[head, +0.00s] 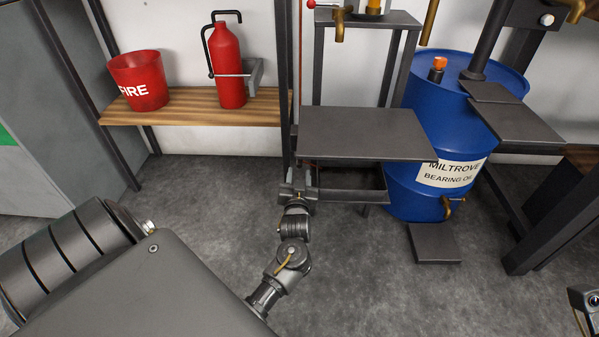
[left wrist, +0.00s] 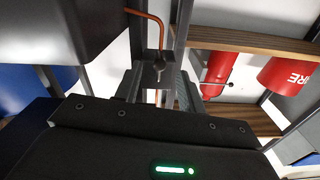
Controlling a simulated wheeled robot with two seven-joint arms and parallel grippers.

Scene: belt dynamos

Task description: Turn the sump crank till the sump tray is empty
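The sump tray (head: 352,196) appears as a dark, shallow, open tray low under a flat grey plate. Its inside is mostly hidden, so I cannot tell whether it holds oil. My left gripper (head: 298,187) is at the tray's left end, by an upright post. In the left wrist view, its fingers (left wrist: 156,88) stand apart, with a small grey bracket and a pin-like part (left wrist: 159,66) beyond and between them. I cannot make out the crank for sure; the gripper may hide it. Only a small part of my right arm shows at the head view's lower right edge.
A copper pipe (left wrist: 148,16) runs down near the left gripper. A blue oil drum (head: 413,195) with a brass tap stands right of the tray. A wooden shelf (head: 190,112) holds a red fire bucket (head: 139,82) and a red extinguisher (head: 228,65). The floor in front is clear.

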